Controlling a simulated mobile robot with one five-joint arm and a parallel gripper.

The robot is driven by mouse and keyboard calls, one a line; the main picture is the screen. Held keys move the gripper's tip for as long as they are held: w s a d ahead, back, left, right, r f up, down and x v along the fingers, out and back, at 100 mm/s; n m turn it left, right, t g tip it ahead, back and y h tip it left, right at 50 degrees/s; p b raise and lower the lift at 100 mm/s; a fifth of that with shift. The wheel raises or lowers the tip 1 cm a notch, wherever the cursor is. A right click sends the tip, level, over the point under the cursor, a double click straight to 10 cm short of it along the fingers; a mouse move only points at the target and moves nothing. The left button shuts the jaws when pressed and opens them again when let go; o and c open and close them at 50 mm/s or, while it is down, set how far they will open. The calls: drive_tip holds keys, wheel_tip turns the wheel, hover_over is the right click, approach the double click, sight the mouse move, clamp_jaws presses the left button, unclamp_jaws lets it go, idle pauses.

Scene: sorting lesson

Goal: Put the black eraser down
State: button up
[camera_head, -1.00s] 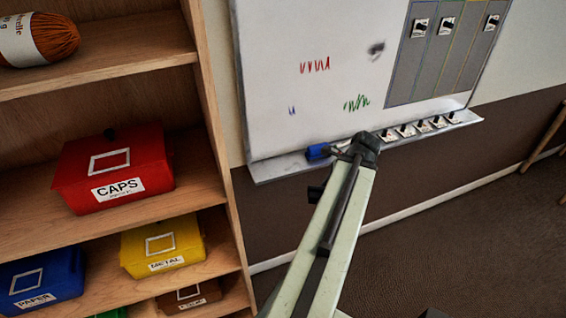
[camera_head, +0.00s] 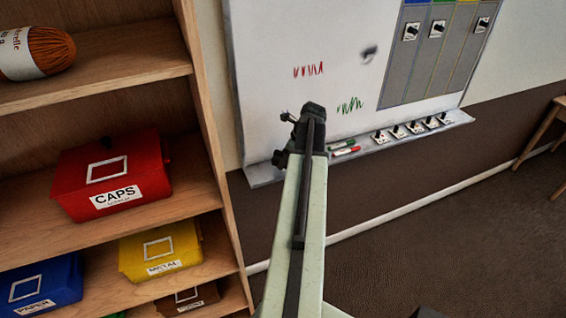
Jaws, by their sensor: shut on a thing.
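My gripper (camera_head: 303,125) is at the far end of my pale green arm, in front of the lower left part of the whiteboard (camera_head: 275,60) and over the tray. I see it from behind, and its fingertips are mostly hidden. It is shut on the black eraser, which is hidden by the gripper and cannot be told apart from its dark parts. The whiteboard tray (camera_head: 264,174) runs along the board's lower edge. A green marker (camera_head: 342,143) and a red marker (camera_head: 346,151) lie on it just right of my arm.
Several small white cards with dark clips (camera_head: 397,131) line the tray's right part. A shelf (camera_head: 195,243) at left holds a red CAPS box (camera_head: 75,190), a yellow METAL box (camera_head: 133,268), a blue PAPER box (camera_head: 62,280) and orange yarn (camera_head: 55,52). The tray between markers and cards shows little free room.

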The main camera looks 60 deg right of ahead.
sight(282, 154)
drive_tip(key=shift+w+d+f, duration=0.1)
drive_tip(key=shift+w+d, duration=0.65)
drive_tip(key=shift+w, duration=0.25)
drive_tip(key=shift+w+d+f, duration=0.15)
drive_tip(key=shift+w+d, duration=0.15)
drive_tip(key=shift+w, duration=0.15)
wheel_tip(282, 154, down, 4)
drive_tip(key=b, duration=0.4)
drive_tip(key=shift+s+a, duration=0.1)
drive_tip(key=shift+a, duration=0.05)
drive_tip(key=shift+r, duration=0.35)
drive_tip(key=shift+f, duration=0.1)
drive_tip(key=o, duration=1.2)
